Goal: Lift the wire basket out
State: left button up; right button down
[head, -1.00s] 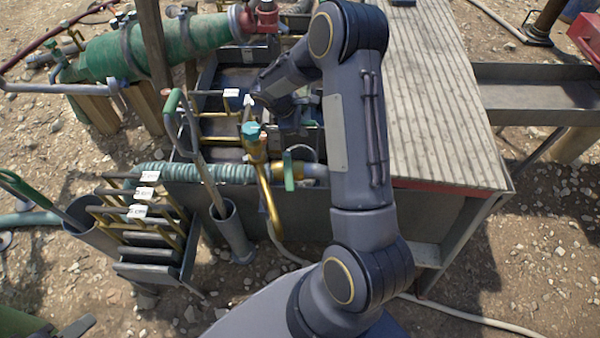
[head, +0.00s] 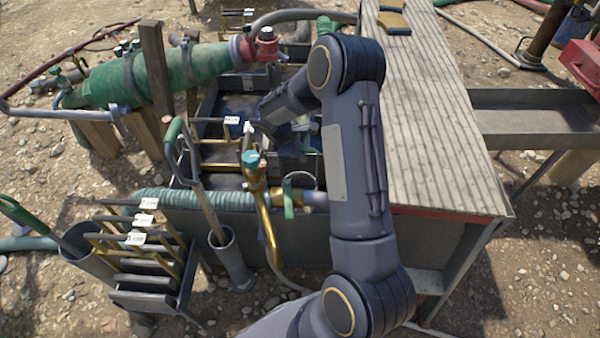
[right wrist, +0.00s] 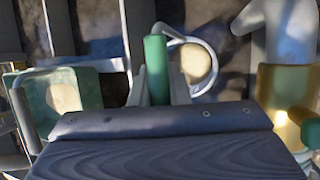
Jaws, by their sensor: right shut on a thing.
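My right gripper (right wrist: 158,88) is low over the tank, with its fingers closed around an upright green handle (right wrist: 156,62). A pale wire hoop (right wrist: 213,55) curves beside the handle, and I take both as parts of the wire basket. The basket's mesh and bottom are not clear. In the head view a thin hoop (head: 312,176) shows just left of my right arm. The forearm hides most of the grip there. I cannot tell whether the basket is clear of the tank. My left gripper is not in view.
A brass valve with a green lever (head: 288,203) and a brass pipe (head: 265,222) stand close by. A rack of labelled tools (head: 150,262) and an upright tube (head: 231,258) are left. A ribbed tabletop (head: 430,120) is right of my arm.

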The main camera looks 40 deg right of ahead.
notch_tip(320, 180, up, 18)
jog(key=p, duration=0.5)
jog(key=shift+p, duration=0.3)
